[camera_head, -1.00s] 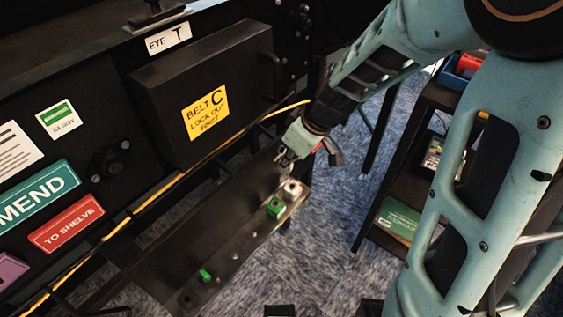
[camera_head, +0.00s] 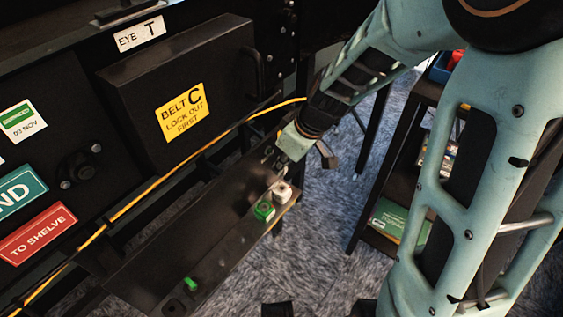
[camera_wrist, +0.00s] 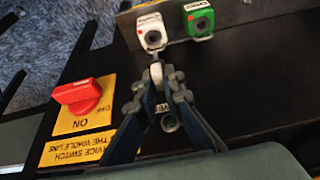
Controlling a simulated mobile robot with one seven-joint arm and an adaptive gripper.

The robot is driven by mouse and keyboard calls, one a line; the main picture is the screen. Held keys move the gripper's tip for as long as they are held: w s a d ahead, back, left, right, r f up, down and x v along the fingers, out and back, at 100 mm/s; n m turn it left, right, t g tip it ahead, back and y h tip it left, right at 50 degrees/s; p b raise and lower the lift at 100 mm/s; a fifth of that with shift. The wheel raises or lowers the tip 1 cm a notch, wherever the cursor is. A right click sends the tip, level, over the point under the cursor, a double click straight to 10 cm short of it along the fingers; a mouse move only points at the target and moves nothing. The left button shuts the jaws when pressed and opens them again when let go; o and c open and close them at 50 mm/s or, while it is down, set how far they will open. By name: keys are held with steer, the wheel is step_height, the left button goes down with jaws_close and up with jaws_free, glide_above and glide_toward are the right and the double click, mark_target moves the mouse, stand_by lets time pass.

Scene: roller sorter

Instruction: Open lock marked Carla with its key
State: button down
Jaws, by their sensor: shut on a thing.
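My gripper (camera_head: 277,168) is shut on a small pale metal piece (camera_wrist: 157,73), which looks like a key. Its tip points at the white lock (camera_wrist: 151,33) and is close to its lower edge; I cannot tell whether they touch. The white lock also shows in the head view (camera_head: 282,192), just below the gripper. A green lock (camera_wrist: 199,18) sits beside it, also in the head view (camera_head: 264,210). Both have a dark round keyhole, a red dot and a small name label too blurred to read surely. A small green piece (camera_head: 190,284) lies at the bench's near end.
The locks are on a narrow dark bench (camera_head: 170,250). A red switch knob (camera_wrist: 78,95) on a yellow plate marked ON is left of the gripper in the wrist view. A box with a yellow Belt C sign (camera_head: 182,112) and a yellow cable (camera_head: 150,196) are behind. A shelf (camera_head: 405,180) stands right.

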mark_target(282, 178)
steer(key=shift+f+b, duration=1.3)
steer(key=shift+f, duration=1.25)
steer(key=n+p, duration=0.1)
steer(key=n, duration=0.1)
steer(key=shift+r+n+g, duration=0.15)
steer(key=shift+n+g, duration=0.25)
steer(key=shift+w+f+n+y+b, duration=0.1)
steer(key=shift+f+n+y+b, duration=0.2)
steer(key=shift+n+y+b, duration=0.1)
steer(key=n+g+b, duration=0.1)
steer(key=n, duration=0.1)
steer(key=shift+n, duration=0.3)
steer(key=n+g, duration=0.1)
steer(key=n, duration=0.2)
steer(key=shift+r+n+g, duration=0.25)
steer(key=shift+n+g, duration=0.05)
steer(key=shift+g, duration=0.1)
steer(key=shift+n+g+p, duration=0.4)
steer(key=shift+n+p, duration=0.15)
steer(key=shift+n, duration=0.75)
steer(key=shift+f, duration=0.1)
